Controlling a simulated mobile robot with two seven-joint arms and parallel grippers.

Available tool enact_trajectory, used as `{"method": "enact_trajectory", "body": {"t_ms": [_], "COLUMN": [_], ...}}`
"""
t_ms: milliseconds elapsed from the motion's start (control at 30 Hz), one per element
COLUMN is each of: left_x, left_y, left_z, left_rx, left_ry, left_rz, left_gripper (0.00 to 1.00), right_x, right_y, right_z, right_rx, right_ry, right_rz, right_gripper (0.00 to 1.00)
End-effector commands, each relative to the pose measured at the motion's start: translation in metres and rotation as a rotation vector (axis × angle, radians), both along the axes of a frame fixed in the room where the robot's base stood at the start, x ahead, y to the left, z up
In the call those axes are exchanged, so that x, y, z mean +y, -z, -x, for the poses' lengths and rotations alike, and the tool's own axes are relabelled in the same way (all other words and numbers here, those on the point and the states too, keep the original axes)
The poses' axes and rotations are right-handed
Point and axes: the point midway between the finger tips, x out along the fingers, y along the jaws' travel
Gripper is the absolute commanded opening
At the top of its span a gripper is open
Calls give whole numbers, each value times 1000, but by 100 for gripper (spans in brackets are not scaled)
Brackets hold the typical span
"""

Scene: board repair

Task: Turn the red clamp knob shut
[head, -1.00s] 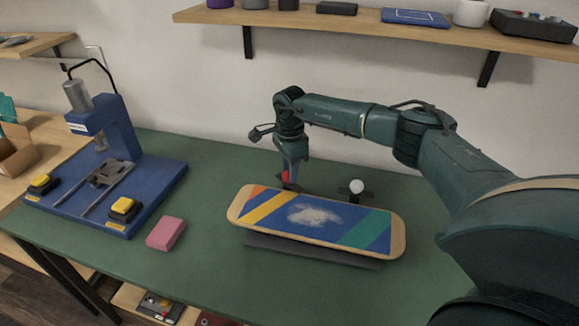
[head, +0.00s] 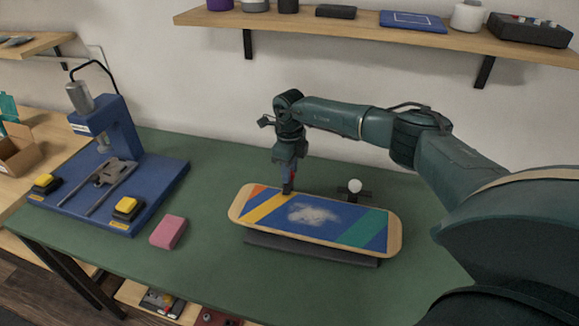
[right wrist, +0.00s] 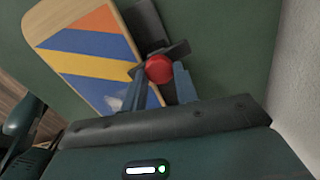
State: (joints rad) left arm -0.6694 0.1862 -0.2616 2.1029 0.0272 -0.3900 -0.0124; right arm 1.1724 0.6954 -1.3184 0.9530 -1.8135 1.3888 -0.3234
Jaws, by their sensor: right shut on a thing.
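The red clamp knob (right wrist: 159,68) sits on a dark clamp at the board's far edge in the right wrist view; only a sliver of it (head: 294,173) shows in the head view. My right gripper (right wrist: 160,84) has one finger on each side of the knob and is shut on it. In the head view the right gripper (head: 290,174) points straight down at the board's far left edge. The board (head: 318,218), with blue, yellow, orange and green stripes and a whitish patch, lies on a dark support. My left gripper is not in view.
A second clamp with a white knob (head: 355,185) stands behind the board, right of my gripper. A blue press (head: 105,130) with yellow buttons stands at left. A pink block (head: 168,232) lies on the green tabletop (head: 215,265). A wall shelf (head: 365,30) hangs above.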

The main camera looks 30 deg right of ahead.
Motion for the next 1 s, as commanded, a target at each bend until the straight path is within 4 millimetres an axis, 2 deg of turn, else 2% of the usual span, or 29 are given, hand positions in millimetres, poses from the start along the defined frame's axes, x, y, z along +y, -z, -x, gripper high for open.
{"method": "enact_trajectory", "body": {"t_ms": [300, 833, 867, 1000], "left_x": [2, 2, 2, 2], "left_y": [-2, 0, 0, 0], "left_z": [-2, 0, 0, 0], "left_rx": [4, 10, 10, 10], "left_ry": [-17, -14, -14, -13], "left_rz": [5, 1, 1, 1], "left_gripper": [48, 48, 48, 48], "right_x": [0, 0, 0, 0], "right_y": [-1, -1, -1, -1], "right_z": [0, 0, 0, 0], "right_rx": [-2, -3, -3, -1], "right_ry": [117, 139, 139, 138], "right_rz": [1, 1, 1, 0], "right_gripper": [7, 7, 31, 42]}}
